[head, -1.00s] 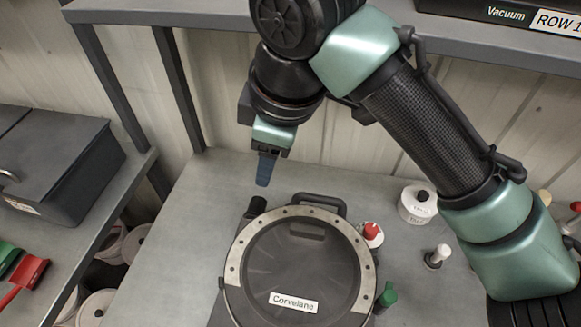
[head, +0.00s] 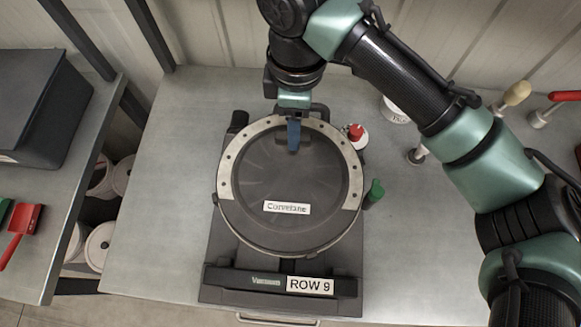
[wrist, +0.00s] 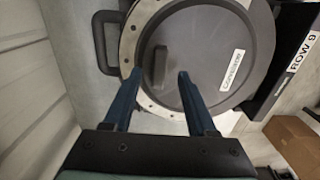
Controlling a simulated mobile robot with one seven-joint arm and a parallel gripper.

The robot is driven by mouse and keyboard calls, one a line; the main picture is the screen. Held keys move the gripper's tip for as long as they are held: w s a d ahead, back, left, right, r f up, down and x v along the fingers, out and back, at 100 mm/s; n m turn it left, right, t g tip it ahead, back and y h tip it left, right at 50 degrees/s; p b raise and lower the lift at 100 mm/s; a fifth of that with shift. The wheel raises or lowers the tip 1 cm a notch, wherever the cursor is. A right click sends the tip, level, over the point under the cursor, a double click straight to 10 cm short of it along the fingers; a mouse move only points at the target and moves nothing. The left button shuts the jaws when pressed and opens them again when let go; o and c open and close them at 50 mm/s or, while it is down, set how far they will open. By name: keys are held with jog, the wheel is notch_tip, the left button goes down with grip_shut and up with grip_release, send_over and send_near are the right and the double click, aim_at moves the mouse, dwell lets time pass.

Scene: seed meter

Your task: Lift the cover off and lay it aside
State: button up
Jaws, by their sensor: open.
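The cover is a round dark grey disc (head: 265,180) with a white "Corvelane" label, set inside a pale bolted ring (head: 224,180) on the seed meter. In the wrist view the cover (wrist: 205,85) shows a raised bar grip (wrist: 160,67) near its edge. My gripper (head: 293,140) has blue fingers and hangs over the far part of the cover. In the wrist view my gripper (wrist: 160,75) is open and empty, its fingertips spread to either side of the bar grip's near end. I cannot tell how high the fingertips are above it. In the head view my fingers hide the grip.
The meter's dark base (head: 235,255) carries a "ROW 9" plate. A black loop handle (wrist: 103,42) stands outside the ring. A red-topped knob (head: 356,132) and a green knob (head: 375,191) sit at its right. The grey bench (head: 160,200) is clear on the left.

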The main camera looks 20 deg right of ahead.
jog(key=shift+a+f, duration=0.1)
jog(key=shift+f, duration=1.45)
jog(key=shift+w+r, duration=0.1)
grip_shut()
